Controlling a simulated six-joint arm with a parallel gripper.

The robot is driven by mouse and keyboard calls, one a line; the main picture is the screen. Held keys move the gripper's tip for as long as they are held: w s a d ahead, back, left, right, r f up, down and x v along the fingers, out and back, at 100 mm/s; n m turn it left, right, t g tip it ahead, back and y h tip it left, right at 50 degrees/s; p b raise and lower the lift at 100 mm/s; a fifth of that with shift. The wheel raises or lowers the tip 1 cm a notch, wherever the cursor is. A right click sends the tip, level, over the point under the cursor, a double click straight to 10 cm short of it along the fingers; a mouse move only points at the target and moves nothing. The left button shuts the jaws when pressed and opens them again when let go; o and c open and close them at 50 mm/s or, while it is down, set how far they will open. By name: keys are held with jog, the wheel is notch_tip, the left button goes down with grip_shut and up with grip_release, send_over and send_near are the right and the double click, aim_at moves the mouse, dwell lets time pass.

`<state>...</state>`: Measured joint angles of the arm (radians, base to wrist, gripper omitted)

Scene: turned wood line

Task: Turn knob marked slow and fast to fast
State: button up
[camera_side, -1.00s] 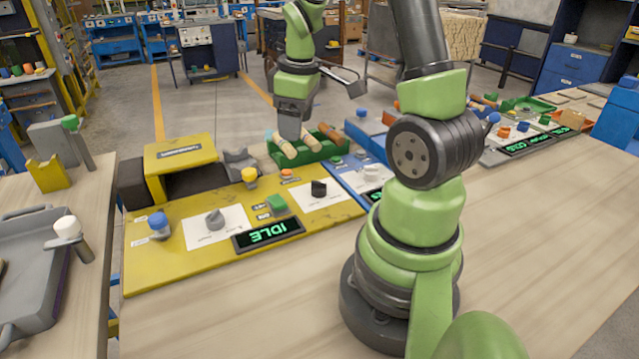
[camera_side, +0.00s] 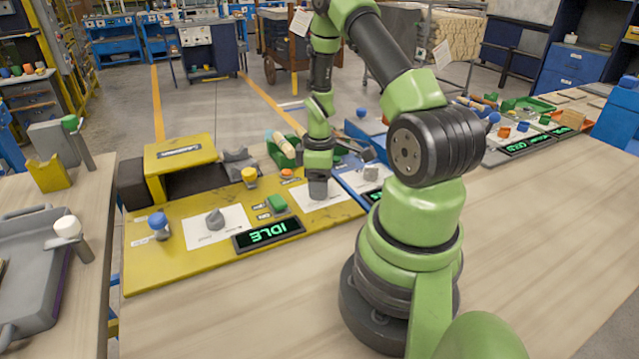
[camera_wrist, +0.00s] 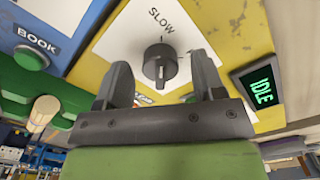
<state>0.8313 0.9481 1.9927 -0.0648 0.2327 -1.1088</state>
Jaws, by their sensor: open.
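The dark knob (camera_wrist: 158,64) sits on a white plate (camera_wrist: 112,42) marked SLOW on the yellow panel (camera_side: 165,268). A small pale mark shows on its ridge, on the side away from SLOW. The lettering on the plate's near side is mostly hidden by my gripper, and FAST cannot be read. My gripper (camera_wrist: 160,66) is open, with one finger on each side of the knob and a gap to both. In the side view my gripper (camera_side: 318,194) points down over the right white plate (camera_side: 338,195) and hides the knob.
A green button (camera_side: 277,203) and an IDLE display (camera_side: 268,235) lie left of my gripper. A second grey knob (camera_side: 214,220) and a blue knob (camera_side: 158,222) are farther left. The blue BOOK panel (camera_wrist: 40,30) adjoins, with another grey knob (camera_side: 371,173).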

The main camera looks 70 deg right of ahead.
jog(key=shift+f, duration=0.35)
jog(key=c, duration=0.9)
